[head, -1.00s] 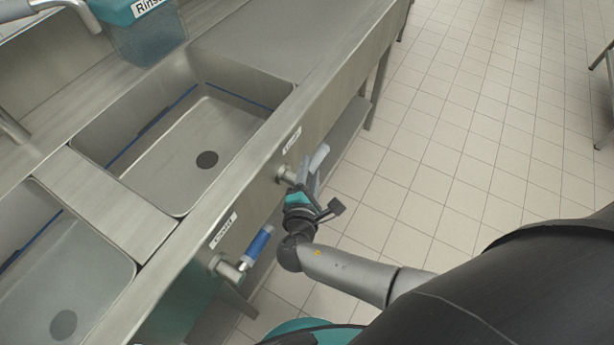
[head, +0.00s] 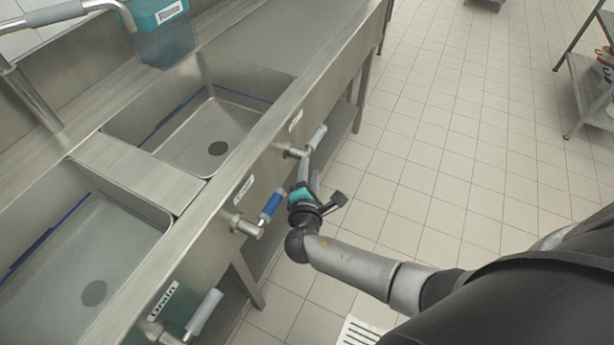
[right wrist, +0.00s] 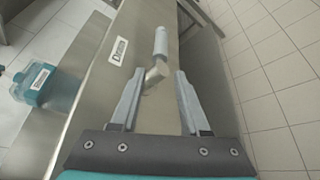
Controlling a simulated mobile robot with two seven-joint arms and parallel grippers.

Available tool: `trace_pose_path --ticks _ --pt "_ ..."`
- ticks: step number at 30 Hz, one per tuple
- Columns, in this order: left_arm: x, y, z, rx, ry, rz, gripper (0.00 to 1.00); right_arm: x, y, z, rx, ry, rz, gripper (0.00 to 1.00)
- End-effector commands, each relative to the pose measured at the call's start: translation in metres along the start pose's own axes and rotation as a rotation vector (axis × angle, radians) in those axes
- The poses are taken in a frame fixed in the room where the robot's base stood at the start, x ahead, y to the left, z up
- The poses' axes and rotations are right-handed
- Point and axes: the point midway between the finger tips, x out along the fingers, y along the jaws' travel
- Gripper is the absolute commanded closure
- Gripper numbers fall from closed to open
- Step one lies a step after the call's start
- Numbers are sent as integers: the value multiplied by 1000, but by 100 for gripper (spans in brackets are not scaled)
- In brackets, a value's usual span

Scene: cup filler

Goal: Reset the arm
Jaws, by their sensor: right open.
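My right gripper (head: 304,168) is open beside the front of the steel sink unit, just below the far lever valve (head: 317,138) with its pale grey handle. In the right wrist view my open fingers (right wrist: 158,78) point at this valve. Its handle (right wrist: 160,42) lies beyond the fingertips, and nothing shows held between them. Part of the valve's metal body shows between the fingers. My right arm comes in from the lower right. My left gripper is not in view.
A blue-handled valve (head: 270,206) and another grey-handled valve (head: 204,312) stick out of the sink front nearer me. A teal container (head: 163,35) stands behind the far basin. The tiled floor (head: 440,150) to the right is mostly clear, with a rack (head: 580,95) at the far right.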

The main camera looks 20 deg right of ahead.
Motion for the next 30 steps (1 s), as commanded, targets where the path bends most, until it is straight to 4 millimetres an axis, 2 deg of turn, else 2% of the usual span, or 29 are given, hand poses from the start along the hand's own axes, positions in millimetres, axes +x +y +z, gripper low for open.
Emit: trace_pose_path --ticks 18,21,23,26,29,30 --pt "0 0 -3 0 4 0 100 2 1 2 0 0 0 54" --pt "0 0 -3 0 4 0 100 2 -6 0 4 7 -16 54" --pt "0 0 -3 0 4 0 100 1 -20 -3 16 23 -55 54" --pt "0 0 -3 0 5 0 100 -5 -67 -12 62 70 -180 54" --pt "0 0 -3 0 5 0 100 -24 -135 -26 154 129 -370 54" --pt "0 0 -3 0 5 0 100 -36 -164 -30 201 148 -453 54"
